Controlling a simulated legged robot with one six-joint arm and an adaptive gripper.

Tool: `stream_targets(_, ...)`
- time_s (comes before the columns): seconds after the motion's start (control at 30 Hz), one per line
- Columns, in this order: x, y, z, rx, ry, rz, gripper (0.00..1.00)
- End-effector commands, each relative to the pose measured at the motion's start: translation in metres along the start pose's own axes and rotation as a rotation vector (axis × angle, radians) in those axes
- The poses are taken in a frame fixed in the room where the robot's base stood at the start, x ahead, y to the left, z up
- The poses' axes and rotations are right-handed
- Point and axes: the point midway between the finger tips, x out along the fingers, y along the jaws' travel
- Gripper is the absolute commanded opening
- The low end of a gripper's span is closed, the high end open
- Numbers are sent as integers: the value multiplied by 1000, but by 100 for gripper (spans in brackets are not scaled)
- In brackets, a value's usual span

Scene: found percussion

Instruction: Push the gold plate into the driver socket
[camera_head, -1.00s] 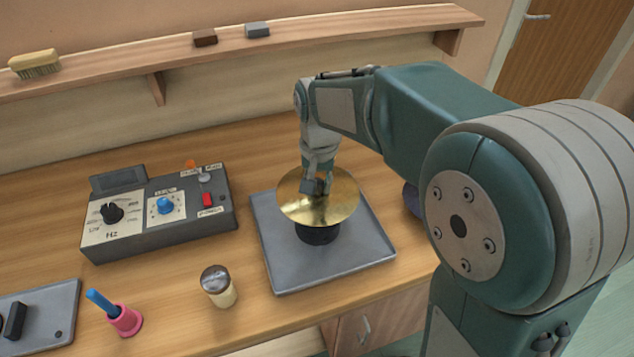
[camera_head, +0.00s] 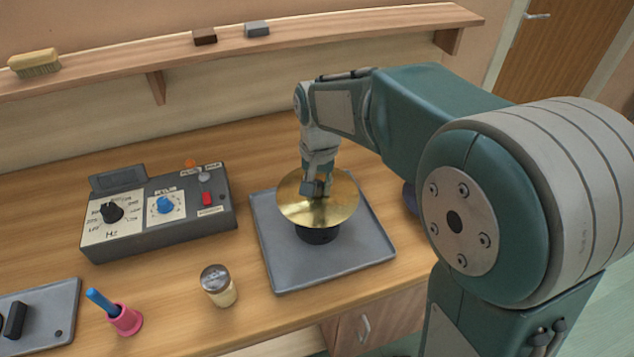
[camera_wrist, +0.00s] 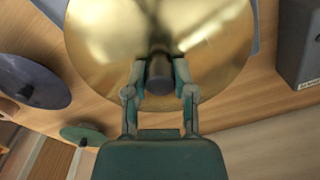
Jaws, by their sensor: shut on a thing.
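The gold plate (camera_head: 335,208) is a round, shiny disc above a black round base (camera_head: 318,234), the driver, on a grey tray. In the wrist view the plate (camera_wrist: 215,35) fills the upper middle. My gripper (camera_head: 317,190) is over the middle of the plate and shut on its dark central knob; the fingers close on both sides of the knob (camera_wrist: 159,70) in the wrist view. The socket is hidden under the plate, so I cannot tell whether the stem is seated.
The grey tray (camera_head: 285,275) lies under the driver. Left of it stand a control box (camera_head: 150,235) with knobs and a red switch, a shaker jar (camera_head: 218,287) and a pink holder (camera_head: 124,320). In the wrist view, a dark blue disc (camera_wrist: 40,85) and a green disc (camera_wrist: 85,134) lie at left.

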Motion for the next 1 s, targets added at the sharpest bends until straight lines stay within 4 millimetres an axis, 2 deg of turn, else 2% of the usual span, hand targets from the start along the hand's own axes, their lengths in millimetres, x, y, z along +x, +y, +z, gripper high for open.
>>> stream_targets(1.0,22,0,0,0,0,0,0)
